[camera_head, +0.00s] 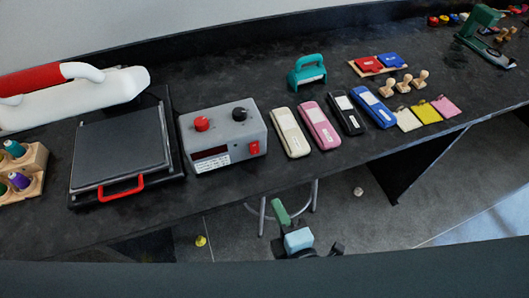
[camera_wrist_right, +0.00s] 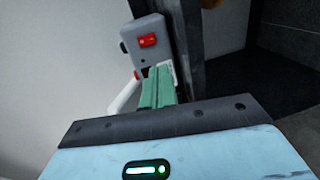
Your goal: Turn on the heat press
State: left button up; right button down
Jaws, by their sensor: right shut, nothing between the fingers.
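The heat press has a dark flat plate (camera_head: 120,148) with a red front handle (camera_head: 121,188), and a white arm (camera_head: 95,97) with a red grip. Its grey control box (camera_head: 222,142) stands right of the plate, with a red knob, a black knob and a red switch (camera_head: 253,148). The box (camera_wrist_right: 141,60) and switch (camera_wrist_right: 148,40) also show in the right wrist view, beyond the fingertips. My right gripper (camera_head: 277,205) is shut and empty, in front of the table edge, apart from the box. Its green fingers (camera_wrist_right: 157,78) point toward the box. My left gripper is not in view.
A wooden rack with thread spools (camera_head: 38,168) is left of the plate. Several slim devices, including a cream one (camera_head: 291,132), lie right of the box. A teal stamp-like tool (camera_head: 307,72) stands behind them. A stool (camera_head: 262,215) is below the table.

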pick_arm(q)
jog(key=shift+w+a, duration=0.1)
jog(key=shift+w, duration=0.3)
pick_arm(e)
jog(key=shift+w+r, duration=0.25)
jog(key=shift+r, duration=0.15)
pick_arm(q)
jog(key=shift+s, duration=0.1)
pick_arm(e)
jog(key=p, duration=0.1)
send_near(255, 152)
jog(key=x, duration=0.5)
jog(key=shift+w+a+f, duration=0.1)
jog(key=shift+w, duration=0.05)
jog(key=shift+w+a+f, duration=0.15)
jog(key=shift+w+a, duration=0.05)
jog(key=shift+w, duration=0.45)
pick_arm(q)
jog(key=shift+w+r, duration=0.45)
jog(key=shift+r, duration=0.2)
